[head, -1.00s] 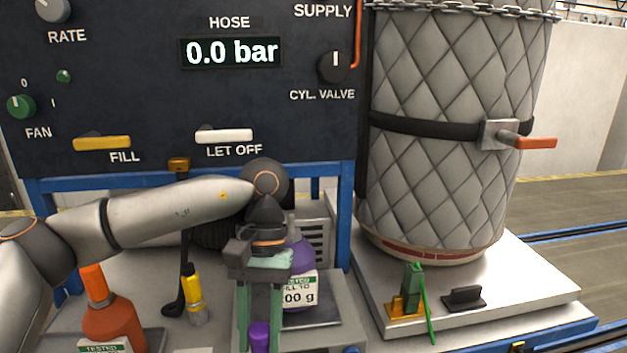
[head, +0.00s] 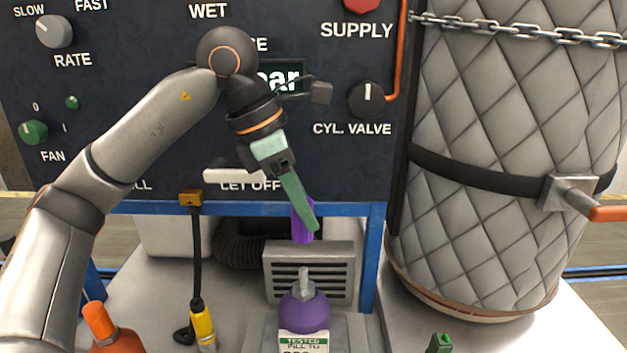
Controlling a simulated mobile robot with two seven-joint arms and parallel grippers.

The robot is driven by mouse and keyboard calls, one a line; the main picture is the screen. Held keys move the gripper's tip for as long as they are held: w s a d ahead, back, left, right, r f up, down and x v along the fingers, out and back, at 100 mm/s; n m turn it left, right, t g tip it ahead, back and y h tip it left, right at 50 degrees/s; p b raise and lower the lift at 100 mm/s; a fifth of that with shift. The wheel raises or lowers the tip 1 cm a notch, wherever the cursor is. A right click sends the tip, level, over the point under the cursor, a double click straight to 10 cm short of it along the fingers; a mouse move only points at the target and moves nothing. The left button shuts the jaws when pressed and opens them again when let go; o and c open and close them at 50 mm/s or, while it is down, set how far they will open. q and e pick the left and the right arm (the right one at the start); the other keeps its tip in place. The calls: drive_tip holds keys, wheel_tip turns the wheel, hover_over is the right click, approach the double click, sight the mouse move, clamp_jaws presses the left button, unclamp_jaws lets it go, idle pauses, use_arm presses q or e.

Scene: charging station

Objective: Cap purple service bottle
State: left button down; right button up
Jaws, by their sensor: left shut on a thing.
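The purple service bottle (head: 304,312) stands upright on a grey scale-like stand at the lower middle of the head view. Its narrow grey neck (head: 305,280) is bare, and a "TESTED" label is on its front. My left gripper (head: 304,222) is shut on a purple cap (head: 301,232), tilted, above and behind the bottle's neck in the picture. The cap is apart from the bottle, and the green fingers partly hide it. My right gripper is not in view.
A grey vented box (head: 318,275) stands behind the bottle. An orange bottle (head: 110,335) and a yellow-ended hose tool (head: 203,325) are at left. A quilted cylinder (head: 490,170) fills the right. The control panel (head: 130,110) is behind my arm.

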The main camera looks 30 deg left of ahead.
sight(303, 233)
use_arm(q)
drive_tip(key=shift+w+a+r+n, duration=0.1)
drive_tip(key=shift+w+r+n, duration=0.1)
drive_tip(key=shift+r+n, duration=0.2)
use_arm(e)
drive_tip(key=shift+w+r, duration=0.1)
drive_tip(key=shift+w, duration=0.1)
use_arm(q)
drive_tip(key=shift+s, duration=0.1)
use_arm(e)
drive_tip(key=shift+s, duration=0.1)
use_arm(q)
wheel_tip(303, 233, down, 4)
drive_tip(key=b, duration=0.3)
drive_tip(key=shift+f+b, duration=0.4)
drive_tip(key=shift+b, duration=0.05)
drive_tip(key=shift+f+b, duration=0.35)
drive_tip(key=shift+f, duration=0.2)
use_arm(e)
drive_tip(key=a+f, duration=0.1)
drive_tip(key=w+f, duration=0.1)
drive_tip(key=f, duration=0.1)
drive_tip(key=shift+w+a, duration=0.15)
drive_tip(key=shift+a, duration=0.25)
